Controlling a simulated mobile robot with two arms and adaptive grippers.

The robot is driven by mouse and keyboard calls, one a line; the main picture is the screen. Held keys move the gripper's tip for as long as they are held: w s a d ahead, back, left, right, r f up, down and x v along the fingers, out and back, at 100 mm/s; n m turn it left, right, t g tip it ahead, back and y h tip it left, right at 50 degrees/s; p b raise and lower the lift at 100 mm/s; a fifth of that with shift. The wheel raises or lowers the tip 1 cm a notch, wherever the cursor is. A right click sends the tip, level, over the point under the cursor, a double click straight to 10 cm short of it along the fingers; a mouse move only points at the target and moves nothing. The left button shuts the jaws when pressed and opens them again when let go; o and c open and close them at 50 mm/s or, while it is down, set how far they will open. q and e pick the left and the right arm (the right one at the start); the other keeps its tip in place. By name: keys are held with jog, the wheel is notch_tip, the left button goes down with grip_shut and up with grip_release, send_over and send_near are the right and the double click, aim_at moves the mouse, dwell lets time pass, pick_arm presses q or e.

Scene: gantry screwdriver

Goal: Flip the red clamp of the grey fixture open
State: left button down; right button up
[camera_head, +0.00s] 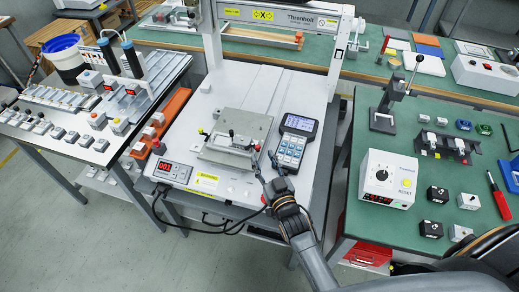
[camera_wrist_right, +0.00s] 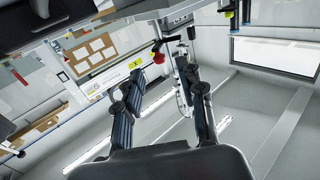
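The grey fixture (camera_head: 235,137) is a flat plate on the white machine bed, left of the handheld keypad. A clamp with a dark lever (camera_head: 234,143) lies along its front edge, with a small red end (camera_head: 257,147) at its right. In the right wrist view a red knob (camera_wrist_right: 157,57) shows just beyond the fingers. My right gripper (camera_head: 267,165) is at the fixture's front right corner, close to the red end. Its two fingers (camera_wrist_right: 160,76) are apart with nothing between them; contact with the clamp cannot be told. My left gripper is not in view.
The handheld keypad (camera_head: 296,138) stands close to the right of my right gripper. A gantry frame (camera_head: 334,50) rises behind. A control box with a red display (camera_head: 173,171) and a black cable (camera_head: 240,224) are at the front. The right bench holds a white timer box (camera_head: 388,178).

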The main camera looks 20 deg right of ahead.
aim_at(259, 149)
jog(key=shift+w, duration=2.15)
grip_shut()
